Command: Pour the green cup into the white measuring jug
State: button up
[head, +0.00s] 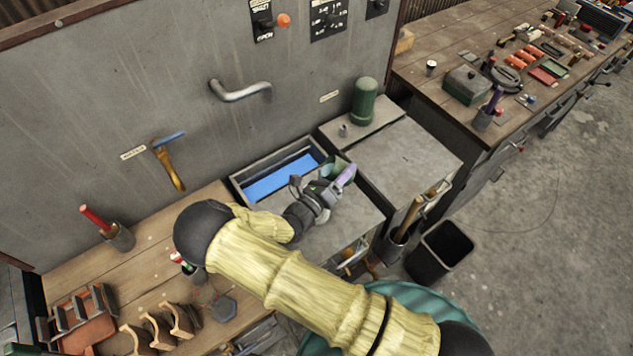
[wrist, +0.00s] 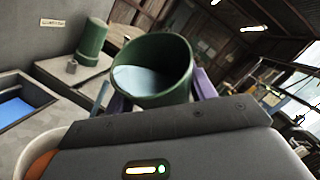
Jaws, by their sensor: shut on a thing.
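The green cup (wrist: 178,95) stands between the purple fingers of my gripper (wrist: 160,98) in the wrist view. Its round mouth is open toward the camera, and pale bluish liquid shows inside. My gripper is shut on the cup. In the head view my gripper (head: 338,182) is above the grey worktop beside the blue-filled basin, and the green cup (head: 331,166) is partly hidden behind it. I cannot make out the white measuring jug in either view.
A basin (head: 236,184) of blue liquid is set against the wall. A dark green cylinder (head: 365,101) and a small grey weight-like piece (head: 343,131) stand on the grey worktop behind. A grey holder with tools (head: 390,249) and a black bin (head: 441,252) are at the right.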

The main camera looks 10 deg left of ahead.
dwell(0.4)
jog(key=shift+n+t, duration=0.4)
jog(key=shift+n, duration=0.2)
jog(key=shift+a+f+n+t+b, duration=0.1)
jog(key=shift+a+n+t+b, duration=0.1)
jog(key=shift+n+t+b, duration=0.9)
dwell(0.6)
jog(key=shift+f+n+g, duration=0.1)
jog(key=shift+n+g, duration=0.3)
jog(key=shift+a+n+t+y, duration=0.1)
jog(key=shift+n+t+y, duration=0.3)
jog(key=shift+n+t, duration=0.1)
jog(key=shift+f+n, duration=0.15)
jog(key=shift+n, duration=0.15)
jog(key=shift+a+n+t+y+b, duration=0.15)
jog(key=shift+n+t+y+b, duration=0.2)
jog(key=shift+n, duration=0.25)
